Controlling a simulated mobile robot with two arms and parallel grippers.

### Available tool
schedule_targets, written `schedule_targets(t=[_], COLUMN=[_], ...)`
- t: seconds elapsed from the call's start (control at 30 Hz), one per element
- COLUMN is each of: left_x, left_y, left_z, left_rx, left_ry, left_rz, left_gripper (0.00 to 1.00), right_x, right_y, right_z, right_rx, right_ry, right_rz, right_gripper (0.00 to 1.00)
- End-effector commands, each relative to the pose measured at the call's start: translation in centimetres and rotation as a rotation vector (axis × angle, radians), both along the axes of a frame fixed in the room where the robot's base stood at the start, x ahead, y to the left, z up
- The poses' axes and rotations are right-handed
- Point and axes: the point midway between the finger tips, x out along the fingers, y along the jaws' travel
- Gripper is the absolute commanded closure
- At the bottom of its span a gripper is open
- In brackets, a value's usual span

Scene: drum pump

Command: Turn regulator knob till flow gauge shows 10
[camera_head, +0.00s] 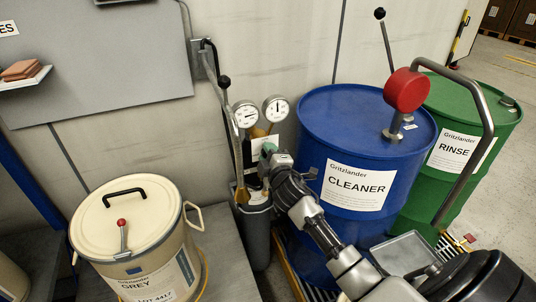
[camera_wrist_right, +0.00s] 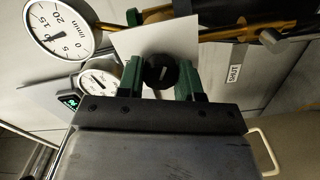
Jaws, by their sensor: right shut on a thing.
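The regulator knob (camera_wrist_right: 160,71) is a round black knob with a pale line on its face. It sits between the green fingertips of my right gripper (camera_wrist_right: 160,84), which is shut on it. In the head view my right gripper (camera_head: 270,152) reaches the pump panel below two round white gauges, a left gauge (camera_head: 246,114) and a right gauge (camera_head: 276,108), and hides the knob. In the wrist view a large dial (camera_wrist_right: 58,28) carries numbers up to 20; I cannot read its needle surely. A smaller dial (camera_wrist_right: 98,83) shows below it. My left gripper is not in view.
A blue CLEANER drum (camera_head: 325,112) with a red-topped pump (camera_head: 407,90) stands right of the panel, a green RINSE drum (camera_head: 463,98) behind it. A cream GREY drum (camera_head: 90,222) stands at left.

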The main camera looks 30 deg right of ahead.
Motion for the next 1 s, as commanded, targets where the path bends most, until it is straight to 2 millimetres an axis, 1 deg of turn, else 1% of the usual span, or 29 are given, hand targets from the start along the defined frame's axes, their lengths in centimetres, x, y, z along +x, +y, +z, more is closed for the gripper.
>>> schedule_targets(t=[0.33,0.37,0.5,0.83,0.93,1.0], left_x=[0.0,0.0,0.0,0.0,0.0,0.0], left_y=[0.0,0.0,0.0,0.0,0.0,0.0], left_z=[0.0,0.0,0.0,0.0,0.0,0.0], left_rx=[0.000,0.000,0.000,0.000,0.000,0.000], left_ry=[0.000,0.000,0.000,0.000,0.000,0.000], left_rz=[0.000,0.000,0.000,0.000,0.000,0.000], left_gripper=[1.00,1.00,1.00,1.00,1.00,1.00], right_x=[0.0,0.0,0.0,-0.3,-1.2,-2.3], right_y=[0.0,0.0,0.0,0.1,0.3,0.6], right_z=[-0.1,-0.1,-0.1,-0.1,-0.1,-0.2], right_rx=[0.003,0.003,0.001,0.001,0.001,0.002], right_ry=[0.003,0.003,0.002,0.001,0.002,0.003], right_rz=[0.000,0.000,0.000,0.000,0.001,0.000], right_gripper=[0.88,0.61,0.40,0.39,0.39,0.39])
